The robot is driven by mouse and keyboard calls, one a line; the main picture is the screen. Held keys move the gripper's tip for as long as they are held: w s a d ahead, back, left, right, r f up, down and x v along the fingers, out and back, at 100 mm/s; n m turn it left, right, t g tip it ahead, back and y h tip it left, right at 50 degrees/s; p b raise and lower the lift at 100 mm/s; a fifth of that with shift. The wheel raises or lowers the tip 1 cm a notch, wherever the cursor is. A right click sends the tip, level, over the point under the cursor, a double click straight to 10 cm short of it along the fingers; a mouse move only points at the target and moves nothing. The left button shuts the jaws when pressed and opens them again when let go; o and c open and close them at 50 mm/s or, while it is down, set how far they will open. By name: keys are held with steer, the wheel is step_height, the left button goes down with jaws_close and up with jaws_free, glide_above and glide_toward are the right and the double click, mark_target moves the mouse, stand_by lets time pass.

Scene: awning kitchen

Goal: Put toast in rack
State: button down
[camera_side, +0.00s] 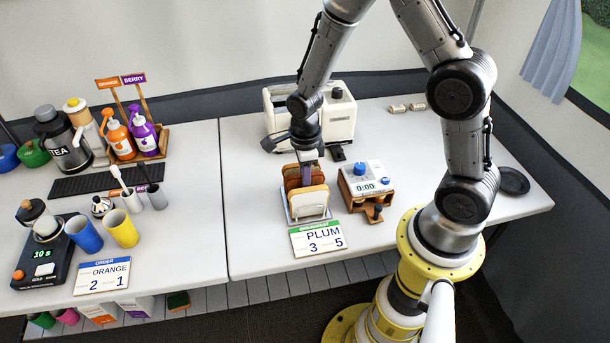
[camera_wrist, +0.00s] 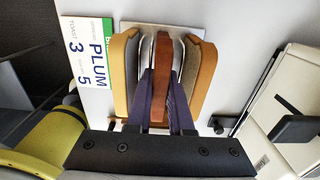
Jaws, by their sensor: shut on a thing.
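My gripper (camera_wrist: 162,105) is shut on a dark reddish-brown toast slice (camera_wrist: 163,70), one finger on each flat side. The slice stands upright within the toast rack (camera_wrist: 147,45), between two other slices. A pale tan slice (camera_wrist: 120,75) stands to its left in the wrist view, and a golden-brown slice (camera_wrist: 204,75) to its right. In the side view my gripper (camera_side: 308,157) points down over the rack, and the pale slice (camera_side: 309,202) is at the front. I cannot tell whether the held slice touches the rack's base.
The cream toaster (camera_side: 341,118) stands close behind the rack. A wooden timer box (camera_side: 362,180) stands just right of it. The tabletop left of the rack is clear.

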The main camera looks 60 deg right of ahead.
steer(key=c, duration=0.5)
jaws_free()
steer(key=shift+r, duration=3.45)
